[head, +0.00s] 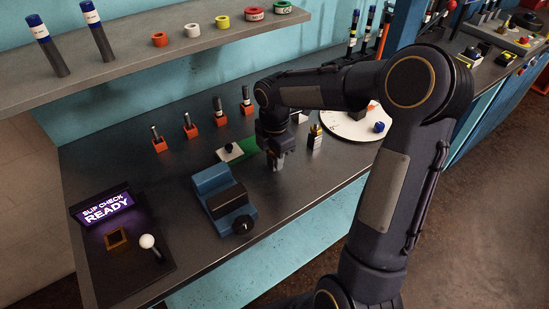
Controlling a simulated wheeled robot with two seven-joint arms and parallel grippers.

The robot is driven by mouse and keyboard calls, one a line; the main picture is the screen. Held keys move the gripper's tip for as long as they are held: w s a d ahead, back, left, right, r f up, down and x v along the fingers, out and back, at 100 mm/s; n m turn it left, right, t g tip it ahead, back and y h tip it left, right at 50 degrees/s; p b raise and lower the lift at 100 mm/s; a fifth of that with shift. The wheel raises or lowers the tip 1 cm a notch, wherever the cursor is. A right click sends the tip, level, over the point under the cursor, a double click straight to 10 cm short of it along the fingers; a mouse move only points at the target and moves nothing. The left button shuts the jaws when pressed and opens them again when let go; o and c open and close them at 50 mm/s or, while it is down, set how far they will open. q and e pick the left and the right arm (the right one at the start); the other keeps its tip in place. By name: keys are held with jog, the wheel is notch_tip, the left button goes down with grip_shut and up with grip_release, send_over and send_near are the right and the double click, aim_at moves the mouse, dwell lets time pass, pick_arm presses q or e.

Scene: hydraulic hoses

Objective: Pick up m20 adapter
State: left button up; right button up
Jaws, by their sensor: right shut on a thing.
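My right gripper (277,163) points down over the dark workbench, just right of the blue vise. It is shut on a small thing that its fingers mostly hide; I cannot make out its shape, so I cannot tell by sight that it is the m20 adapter. Several adapters stand in orange holders along the back of the bench, among them one at the left (158,140) and one at the right (247,102). Their sizes cannot be read. My left gripper is not in view.
A blue vise (222,198) stands left of my right gripper. A green and white plate (236,151) and a small dark bottle (314,137) are close by. A round white turntable (345,124) lies behind my arm. A lit "READY" sign (105,207) stands at the left front.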

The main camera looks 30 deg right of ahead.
grip_shut()
jog(key=shift+r, duration=0.15)
